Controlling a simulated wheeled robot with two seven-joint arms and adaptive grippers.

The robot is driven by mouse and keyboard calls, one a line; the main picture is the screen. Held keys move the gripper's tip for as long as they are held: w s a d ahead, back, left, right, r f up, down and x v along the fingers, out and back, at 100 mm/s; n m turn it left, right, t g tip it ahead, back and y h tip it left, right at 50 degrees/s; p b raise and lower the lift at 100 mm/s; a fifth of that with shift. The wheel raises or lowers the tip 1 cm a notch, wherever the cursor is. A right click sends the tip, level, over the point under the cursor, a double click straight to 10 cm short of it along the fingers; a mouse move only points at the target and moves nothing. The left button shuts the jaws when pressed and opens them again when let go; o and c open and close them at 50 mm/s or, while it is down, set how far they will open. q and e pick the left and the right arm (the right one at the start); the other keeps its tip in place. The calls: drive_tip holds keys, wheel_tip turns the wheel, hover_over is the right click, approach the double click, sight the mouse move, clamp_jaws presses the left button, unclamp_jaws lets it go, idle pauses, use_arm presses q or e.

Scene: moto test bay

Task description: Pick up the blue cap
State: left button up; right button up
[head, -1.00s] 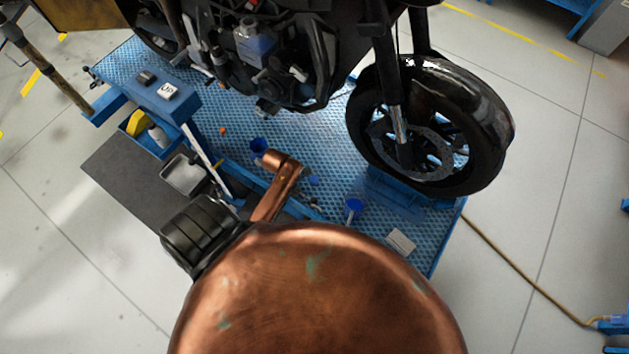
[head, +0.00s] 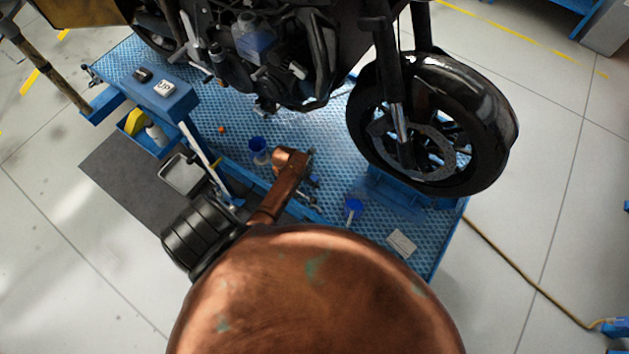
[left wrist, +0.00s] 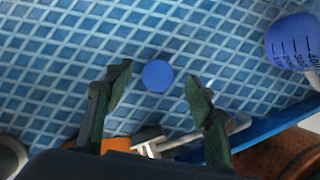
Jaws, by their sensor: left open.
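The blue cap (left wrist: 158,75) is a small round blue disc lying on the blue textured platform (left wrist: 60,55) in the left wrist view. My left gripper (left wrist: 158,80) is open, and its two dark fingers point toward the cap, with the cap showing between the fingertips. The fingers do not touch it, and the gap along the viewing direction is hard to judge. In the head view my copper left arm reaches over the platform (head: 330,125), and its gripper is mostly hidden; the cap cannot be made out clearly there. My right gripper is not in view.
A blue measuring cup (left wrist: 292,42) with dark markings is at the right of the wrist view. Metal tools (left wrist: 200,135) lie below the cap. The motorcycle's front wheel (head: 430,125) stands on the platform. A blue funnel-like item (head: 354,206) and white card (head: 402,243) lie to the right.

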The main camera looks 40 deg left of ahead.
use_arm(q)
drive_tip(key=shift+x, duration=0.9)
drive_tip(key=shift+r, duration=0.1)
drive_tip(key=c, duration=1.1)
